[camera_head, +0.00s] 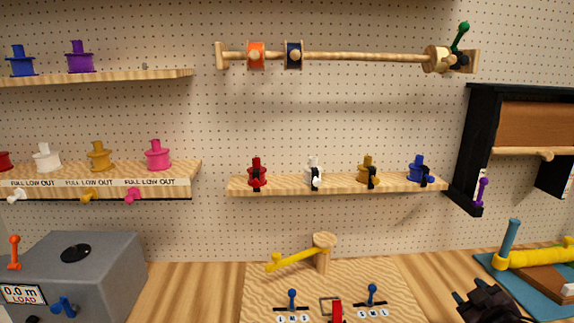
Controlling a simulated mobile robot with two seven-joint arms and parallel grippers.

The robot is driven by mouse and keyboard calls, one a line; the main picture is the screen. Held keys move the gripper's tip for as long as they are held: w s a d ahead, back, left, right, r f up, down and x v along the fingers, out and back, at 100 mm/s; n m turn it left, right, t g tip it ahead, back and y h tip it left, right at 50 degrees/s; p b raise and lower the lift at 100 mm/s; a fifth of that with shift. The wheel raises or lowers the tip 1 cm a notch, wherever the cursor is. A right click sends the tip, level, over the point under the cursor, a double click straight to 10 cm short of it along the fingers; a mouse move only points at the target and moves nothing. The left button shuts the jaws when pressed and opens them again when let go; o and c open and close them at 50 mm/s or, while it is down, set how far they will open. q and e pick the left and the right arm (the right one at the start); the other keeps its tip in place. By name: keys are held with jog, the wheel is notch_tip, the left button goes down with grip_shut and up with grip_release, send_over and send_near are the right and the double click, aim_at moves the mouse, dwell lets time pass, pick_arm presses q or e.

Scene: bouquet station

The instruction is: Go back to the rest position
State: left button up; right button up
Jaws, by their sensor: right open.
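My right gripper (470,291) shows as a dark shape at the bottom right of the head view. Its two fingers are apart and nothing is seen between them. It appears over the wooden table, between the light wooden board (400,285) and the blue mat (497,274). My left gripper is not in view.
The board carries a yellow arm on a post (322,255), blue levers and a red part. A grey box (100,262) stands at left. Coloured spools sit on wall shelves (335,186). A rod (365,56) holds ribbon rolls. A yellow-handled tool (535,257) lies right.

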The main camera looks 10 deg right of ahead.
jog(key=s+a+f+n+g+y, duration=0.15)
jog(key=s+a+f, duration=0.25)
jog(key=s+f, duration=0.6)
jog(key=s+a+f+g+y, duration=0.2)
jog(key=s+a+f+y, duration=0.15)
jog(key=s+f, duration=0.65)
jog(key=w+a+f+m, duration=0.1)
jog(key=a+m, duration=0.1)
jog(key=a, duration=0.4)
jog(key=w+a+f+m+h, duration=0.1)
jog(key=w+a+m, duration=0.1)
jog(key=a, duration=0.4)
jog(key=shift+a+f+m+t+b, duration=0.2)
jog(key=shift+a+m+t+b, duration=0.05)
jog(key=shift+m+t+b, duration=0.15)
